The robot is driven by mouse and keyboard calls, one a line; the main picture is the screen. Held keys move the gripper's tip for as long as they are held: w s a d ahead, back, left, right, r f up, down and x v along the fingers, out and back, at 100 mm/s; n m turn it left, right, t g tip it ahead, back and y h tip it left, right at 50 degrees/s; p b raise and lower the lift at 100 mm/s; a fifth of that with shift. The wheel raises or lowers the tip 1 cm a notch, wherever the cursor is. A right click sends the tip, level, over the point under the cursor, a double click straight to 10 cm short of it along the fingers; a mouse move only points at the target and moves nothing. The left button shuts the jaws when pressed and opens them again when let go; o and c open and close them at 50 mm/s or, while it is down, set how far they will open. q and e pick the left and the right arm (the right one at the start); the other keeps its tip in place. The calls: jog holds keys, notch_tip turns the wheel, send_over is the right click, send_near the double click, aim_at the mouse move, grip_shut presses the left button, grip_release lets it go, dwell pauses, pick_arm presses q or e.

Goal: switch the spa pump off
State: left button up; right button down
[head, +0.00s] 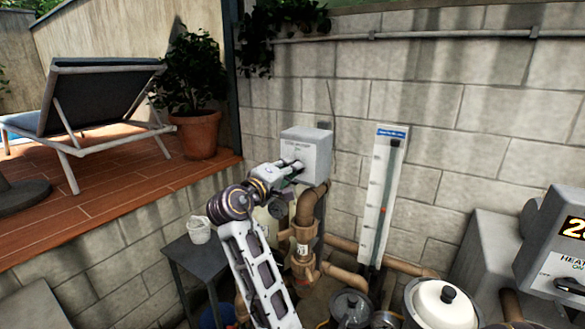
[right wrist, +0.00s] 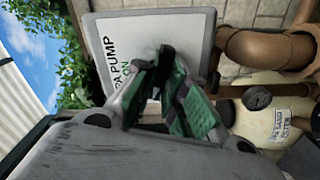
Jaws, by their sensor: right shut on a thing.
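The spa pump switch box (head: 316,152) is a light grey box on the block wall, left of centre in the head view. It also fills the upper middle of the right wrist view (right wrist: 180,32), where its face reads "PA PUMP" with a green "ON". My right gripper (head: 292,172) is at the front face of the box. In the right wrist view its green-padded fingers (right wrist: 163,80) come together at the face beside the "ON" mark, closed on the switch handle. The handle itself is mostly hidden by the fingers. My left gripper is not in view.
Brown pipes (head: 304,240) run just below the box. A tall white gauge panel (head: 372,205) stands to its right. A heater unit (head: 560,250) is at far right. A small dark table (head: 200,255) with a white tub (head: 200,233) stands left of my arm.

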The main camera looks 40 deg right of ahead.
jog(key=shift+n, duration=2.2)
jog(key=c, duration=1.4)
grip_release()
jog(key=shift+o, duration=0.2)
jog(key=shift+a, duration=0.1)
jog(key=v, duration=0.7)
jog(key=shift+f, duration=0.15)
